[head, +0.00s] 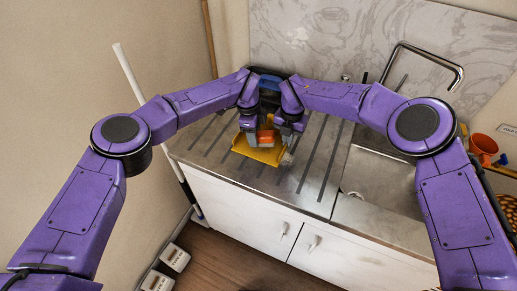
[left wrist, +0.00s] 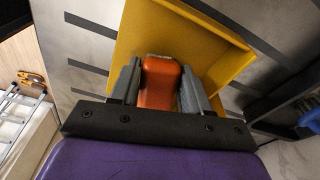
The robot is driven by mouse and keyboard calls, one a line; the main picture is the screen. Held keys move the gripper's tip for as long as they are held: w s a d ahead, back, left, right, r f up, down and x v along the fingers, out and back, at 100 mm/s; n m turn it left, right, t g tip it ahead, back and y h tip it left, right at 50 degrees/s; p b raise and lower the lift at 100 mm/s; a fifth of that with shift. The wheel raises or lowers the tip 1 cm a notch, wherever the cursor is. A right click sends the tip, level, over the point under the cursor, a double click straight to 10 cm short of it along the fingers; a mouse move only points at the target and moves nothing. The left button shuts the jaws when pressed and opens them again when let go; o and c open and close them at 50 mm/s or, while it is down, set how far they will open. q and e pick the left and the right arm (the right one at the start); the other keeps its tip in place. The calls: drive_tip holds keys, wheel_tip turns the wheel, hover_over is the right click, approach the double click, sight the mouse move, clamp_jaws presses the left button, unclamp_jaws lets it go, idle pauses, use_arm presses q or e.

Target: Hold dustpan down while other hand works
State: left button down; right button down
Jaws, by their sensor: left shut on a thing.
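My left gripper (left wrist: 158,85) is shut on the orange handle, with one grey finger on each side. In the head view my left gripper (head: 259,138) is partly hidden by the arm links. My right gripper (head: 288,152) is low beside the dustpan's right side; its fingers are too small and covered to read.
The sink (head: 375,178) with a bent tap (head: 440,62) is to the right. An orange cup (head: 484,146) stands beyond it. A blue object (head: 268,82) is behind my wrists. A white pole (head: 130,75) leans at the left. The drainboard right of my grippers is clear.

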use_arm(q)
drive_tip(key=shift+s+f, duration=0.1)
drive_tip(key=shift+s, duration=1.25)
drive_tip(key=shift+w, duration=1.55)
drive_tip(key=shift+s, duration=1.4)
drive_tip(key=shift+w, duration=1.3)
drive_tip(key=shift+s+a, duration=0.35)
drive_tip(key=shift+s, duration=0.3)
drive_tip(key=shift+s+a, duration=0.35)
drive_tip(key=shift+s, duration=0.3)
drive_tip(key=shift+w, duration=1.4)
drive_tip(key=shift+s, duration=1.4)
drive_tip(key=shift+w, duration=1.4)
drive_tip(key=shift+s, duration=1.5)
drive_tip(key=shift+w, duration=1.45)
drive_tip(key=shift+s, duration=1.4)
drive_tip(key=shift+w, duration=1.4)
drive_tip(key=shift+s+a, duration=0.5)
drive_tip(key=shift+s, duration=0.3)
drive_tip(key=shift+s+a, duration=0.15)
drive_tip(key=shift+s, duration=0.45)
drive_tip(key=shift+w, duration=1.1)
